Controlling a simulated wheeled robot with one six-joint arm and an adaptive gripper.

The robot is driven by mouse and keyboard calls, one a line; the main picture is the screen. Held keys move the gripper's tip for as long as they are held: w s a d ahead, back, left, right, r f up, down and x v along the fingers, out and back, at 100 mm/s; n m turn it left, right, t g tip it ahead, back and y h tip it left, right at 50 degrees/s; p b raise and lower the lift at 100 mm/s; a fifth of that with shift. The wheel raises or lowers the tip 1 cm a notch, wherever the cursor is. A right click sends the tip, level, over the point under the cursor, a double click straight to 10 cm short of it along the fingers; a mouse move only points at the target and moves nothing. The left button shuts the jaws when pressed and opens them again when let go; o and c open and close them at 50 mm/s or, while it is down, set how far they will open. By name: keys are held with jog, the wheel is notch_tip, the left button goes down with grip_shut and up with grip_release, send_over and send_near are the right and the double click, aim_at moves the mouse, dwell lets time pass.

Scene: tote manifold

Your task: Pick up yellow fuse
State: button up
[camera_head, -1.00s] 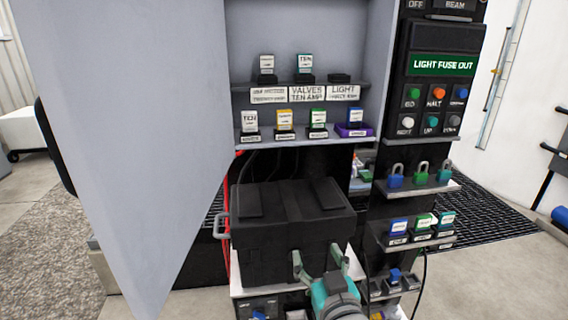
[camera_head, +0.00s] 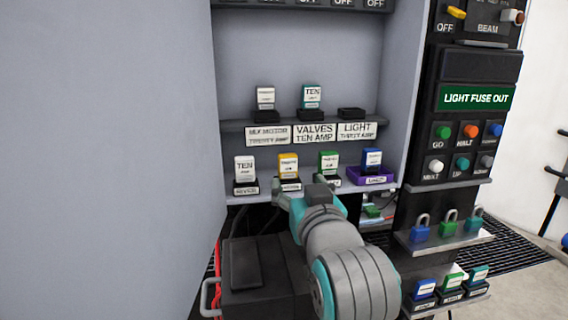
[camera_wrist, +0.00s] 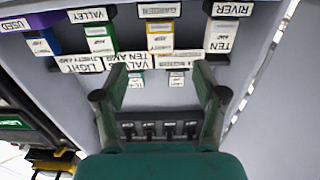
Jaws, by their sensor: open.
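The yellow fuse (camera_head: 288,162), white-faced with a yellow edge, stands upright in a black holder on the lower cabinet shelf, second from the left. In the wrist view, where the scene looks upside down, the yellow fuse (camera_wrist: 160,28) stands near the top under a GARDEN label. My gripper (camera_head: 302,188) is open and empty, just in front of the lower shelf. In the wrist view its two fingers (camera_wrist: 160,95) are spread, with the yellow fuse beyond them and roughly between them. They appear apart from it.
A white fuse (camera_head: 244,168) stands left of the yellow one, a green fuse (camera_head: 328,161) to the right. A blue fuse (camera_head: 372,160) is in the purple USED holder (camera_head: 370,177). The upper shelf (camera_head: 285,123) holds two fuses. The open cabinet door (camera_head: 110,150) fills the left.

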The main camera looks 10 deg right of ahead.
aim_at(289, 167)
jog(key=w, duration=1)
jog(key=shift+w+f, duration=0.1)
jog(key=shift+w, duration=0.2)
jog(key=c, duration=1.2)
